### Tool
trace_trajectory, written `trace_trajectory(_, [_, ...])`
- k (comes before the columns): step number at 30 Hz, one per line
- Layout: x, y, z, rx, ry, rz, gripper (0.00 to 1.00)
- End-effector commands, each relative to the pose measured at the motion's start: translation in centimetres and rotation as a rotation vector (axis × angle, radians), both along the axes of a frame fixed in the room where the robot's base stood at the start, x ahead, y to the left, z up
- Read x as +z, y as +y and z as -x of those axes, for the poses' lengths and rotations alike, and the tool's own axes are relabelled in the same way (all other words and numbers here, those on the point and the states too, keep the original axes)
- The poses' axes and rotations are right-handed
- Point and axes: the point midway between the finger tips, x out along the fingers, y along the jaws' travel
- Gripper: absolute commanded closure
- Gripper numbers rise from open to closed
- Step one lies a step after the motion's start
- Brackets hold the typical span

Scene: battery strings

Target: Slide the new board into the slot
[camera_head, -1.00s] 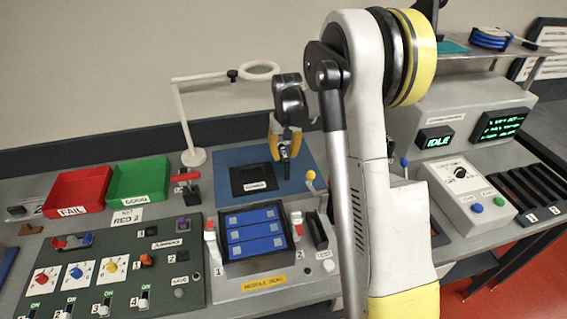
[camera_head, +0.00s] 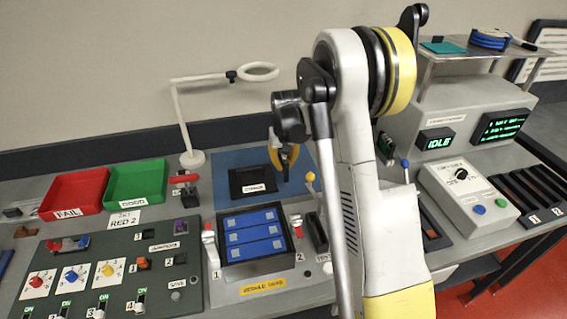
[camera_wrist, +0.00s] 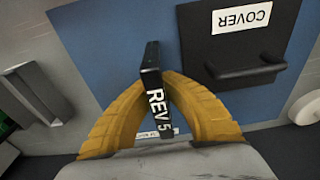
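My gripper (camera_head: 287,162) has two yellow fingers and is above the blue mat (camera_head: 222,166), beside the black cover. In the wrist view my gripper (camera_wrist: 160,90) is closed around a thin black board (camera_wrist: 158,105) marked "REV 5", with a finger on each side. In the head view the board is mostly hidden by the fingers. The cover (camera_head: 252,181) lies on the mat; its handle and label also show in the wrist view (camera_wrist: 245,50). I cannot tell which opening is the board's slot.
A bay of blue modules (camera_head: 254,234) sits in front of the mat, with red-topped levers (camera_head: 208,237) beside it. Red (camera_head: 75,193) and green (camera_head: 137,183) bins stand left. A lamp stand (camera_head: 192,158) is behind. The console (camera_head: 455,110) at right reads IDLE.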

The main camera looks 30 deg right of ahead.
Motion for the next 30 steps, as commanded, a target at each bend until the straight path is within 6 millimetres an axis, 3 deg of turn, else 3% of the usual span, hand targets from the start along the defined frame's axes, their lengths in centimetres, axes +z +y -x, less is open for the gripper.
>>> trace_trajectory(8, [0.6, 0.0, 0.0, 0.000, 0.000, 0.000, 1.00])
trace_trajectory(16, [4.7, 0.0, 0.0, 0.000, 0.000, 0.000, 1.00])
trace_trajectory(30, [10.2, -7.1, 7.2, -0.003, 0.000, 0.000, 1.00])
